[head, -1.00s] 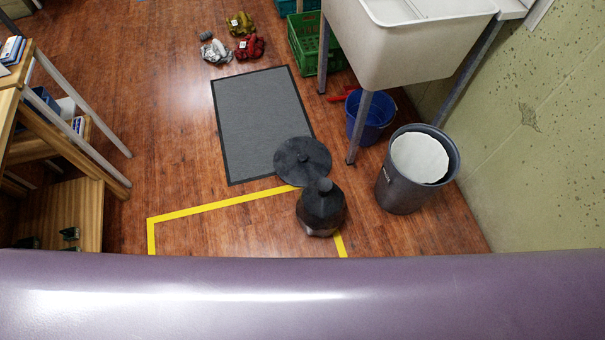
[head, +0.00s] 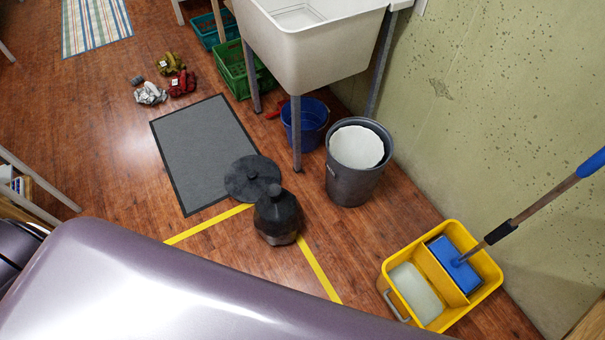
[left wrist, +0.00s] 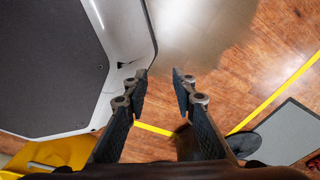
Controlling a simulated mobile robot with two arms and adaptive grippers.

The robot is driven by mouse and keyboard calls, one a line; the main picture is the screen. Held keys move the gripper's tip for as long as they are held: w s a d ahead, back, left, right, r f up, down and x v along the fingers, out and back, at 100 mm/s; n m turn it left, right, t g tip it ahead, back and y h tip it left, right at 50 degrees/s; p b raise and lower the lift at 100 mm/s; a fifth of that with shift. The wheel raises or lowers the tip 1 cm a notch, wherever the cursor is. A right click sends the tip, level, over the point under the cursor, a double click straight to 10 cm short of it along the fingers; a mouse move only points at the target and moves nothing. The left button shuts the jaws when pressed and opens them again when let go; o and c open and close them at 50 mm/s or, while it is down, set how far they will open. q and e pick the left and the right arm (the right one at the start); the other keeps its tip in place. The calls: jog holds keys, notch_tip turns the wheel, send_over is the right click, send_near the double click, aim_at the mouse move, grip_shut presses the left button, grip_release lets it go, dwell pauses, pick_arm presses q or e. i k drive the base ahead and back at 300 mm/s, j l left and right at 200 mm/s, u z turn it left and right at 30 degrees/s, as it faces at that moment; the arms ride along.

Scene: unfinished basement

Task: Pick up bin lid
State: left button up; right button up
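The bin lid (head: 247,180) is a dark round disc with a small knob. It lies flat across the lower right corner of the grey mat in the head view. My left gripper (left wrist: 162,77) is open and empty in the left wrist view, above the floor. The lid (left wrist: 244,145) shows there at the lower right, apart from the fingers and partly hidden. My right gripper is out of view.
The grey mat (head: 200,150) lies left of a white sink (head: 310,45) on legs. A blue bucket (head: 307,128) stands under it. A yellow mop bucket (head: 475,293) is at the right, near the wall. Yellow tape (head: 318,270) marks the floor; the left floor is mostly clear.

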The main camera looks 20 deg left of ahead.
aim_at(246, 179)
jog(key=i+j+z, duration=0.1)
jog(key=j+z, duration=0.2)
jog(key=z, duration=0.15)
jog(key=j+z, duration=0.35)
jog(key=z, duration=0.15)
jog(key=j+z, duration=0.3)
jog(key=z, duration=0.15)
